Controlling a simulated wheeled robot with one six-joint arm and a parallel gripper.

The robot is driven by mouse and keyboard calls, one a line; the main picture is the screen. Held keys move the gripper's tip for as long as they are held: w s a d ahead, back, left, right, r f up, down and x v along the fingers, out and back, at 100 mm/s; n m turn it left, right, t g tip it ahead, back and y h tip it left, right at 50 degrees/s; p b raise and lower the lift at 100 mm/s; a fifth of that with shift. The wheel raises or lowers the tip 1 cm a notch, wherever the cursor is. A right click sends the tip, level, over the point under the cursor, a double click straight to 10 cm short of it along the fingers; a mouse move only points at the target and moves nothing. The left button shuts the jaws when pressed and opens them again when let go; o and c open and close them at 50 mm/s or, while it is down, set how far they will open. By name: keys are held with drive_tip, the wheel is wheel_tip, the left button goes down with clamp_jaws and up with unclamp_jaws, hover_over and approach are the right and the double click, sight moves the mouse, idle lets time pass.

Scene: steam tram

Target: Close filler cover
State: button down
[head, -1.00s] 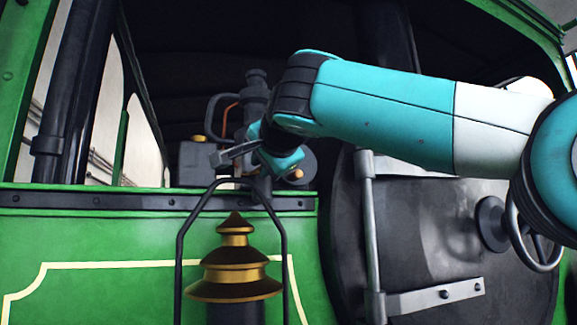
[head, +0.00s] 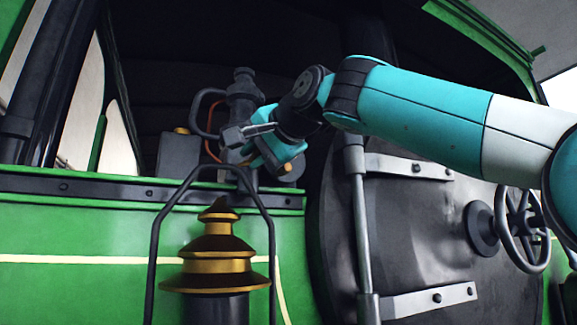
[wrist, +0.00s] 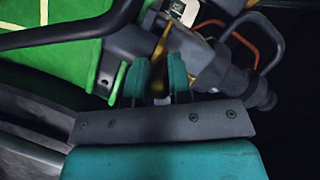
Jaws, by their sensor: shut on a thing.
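My gripper (head: 255,160) is at the dark grey fitting (head: 243,95) behind the green side panel. In the wrist view its two teal fingers (wrist: 157,76) are shut on a narrow brass-coloured piece (wrist: 160,48). This piece runs up between the fingertips. I cannot tell for sure whether it is the filler cover or its handle. In the head view my fingers hide much of the spot they hold. The dark grey fitting also shows in the wrist view (wrist: 215,75), close to the right finger.
A brass-topped lamp (head: 215,250) with a dark wire handle (head: 270,225) stands in front, below my gripper. An orange pipe (head: 209,135) curves beside the fitting. A grey box (head: 178,155) stands left. The round dark door (head: 420,235) with a handwheel (head: 522,230) fills the right.

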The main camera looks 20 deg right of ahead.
drive_tip(key=shift+d+f, duration=0.25)
drive_tip(key=c, duration=1.5)
unclamp_jaws()
drive_tip(key=o, duration=0.4)
drive_tip(key=shift+s+d+r, duration=0.1)
drive_tip(key=shift+d, duration=0.15)
drive_tip(key=shift+o, duration=0.2)
drive_tip(key=shift+a, duration=0.2)
drive_tip(key=shift+s+d+r, duration=0.1)
drive_tip(key=shift+s, duration=0.3)
drive_tip(key=d+p+v, duration=0.2)
drive_tip(key=v, duration=1.6)
drive_tip(key=shift+m+h, duration=0.4)
